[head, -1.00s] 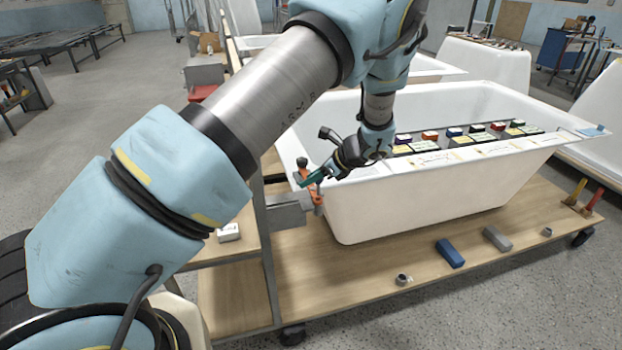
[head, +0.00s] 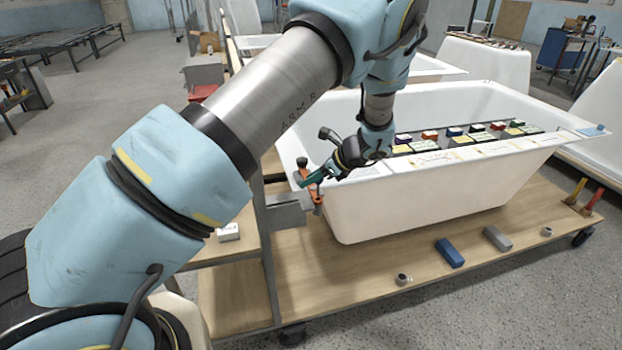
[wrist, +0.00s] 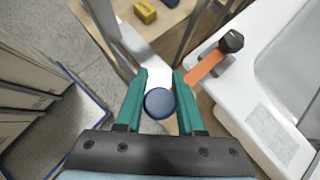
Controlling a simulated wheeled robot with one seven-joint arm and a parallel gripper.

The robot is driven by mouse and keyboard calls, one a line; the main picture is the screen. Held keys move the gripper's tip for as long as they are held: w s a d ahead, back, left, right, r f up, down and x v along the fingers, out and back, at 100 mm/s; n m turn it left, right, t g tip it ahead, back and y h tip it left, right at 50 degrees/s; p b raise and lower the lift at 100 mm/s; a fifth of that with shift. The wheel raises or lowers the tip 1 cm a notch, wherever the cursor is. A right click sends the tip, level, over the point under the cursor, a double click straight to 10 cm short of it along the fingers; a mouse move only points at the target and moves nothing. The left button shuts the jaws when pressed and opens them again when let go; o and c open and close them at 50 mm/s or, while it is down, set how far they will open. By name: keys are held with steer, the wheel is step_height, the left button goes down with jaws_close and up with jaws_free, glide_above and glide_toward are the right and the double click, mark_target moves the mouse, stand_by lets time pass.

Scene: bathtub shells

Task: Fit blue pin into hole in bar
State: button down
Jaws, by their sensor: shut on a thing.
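My gripper (head: 314,179) is over the near left corner of the white bathtub, its green fingers pointing left and down. In the wrist view its fingers (wrist: 158,100) are shut on the blue pin, whose round, dark blue end (wrist: 159,103) faces the camera. The pin's far end is hidden. A flat grey metal piece (head: 287,214), which looks like the bar, sticks out left of the tub corner just below my gripper. I cannot see its hole, nor tell whether the pin touches it.
An orange clamp (wrist: 205,66) with a black knob sits on the tub rim (wrist: 251,85), close to the right finger. A yellow block (wrist: 145,11) shows at the wrist view's top.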

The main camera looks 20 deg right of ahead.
mark_target(312, 190)
steer(key=shift+f+b, duration=1.2)
steer(key=shift+f, duration=0.75)
steer(key=shift+r, duration=0.1)
steer(key=shift+r+p, duration=1.2)
steer(key=shift+r, duration=0.4)
steer(key=shift+f+b, duration=1)
steer(key=shift+f, duration=0.7)
stand_by(0.5)
steer(key=shift+c, duration=2.2)
jaws_free()
steer(key=shift+s+d, duration=0.1)
steer(key=b+v, duration=0.3)
steer(key=v, duration=0.7)
steer(key=shift+r, duration=0.35)
steer(key=shift+s, duration=0.2)
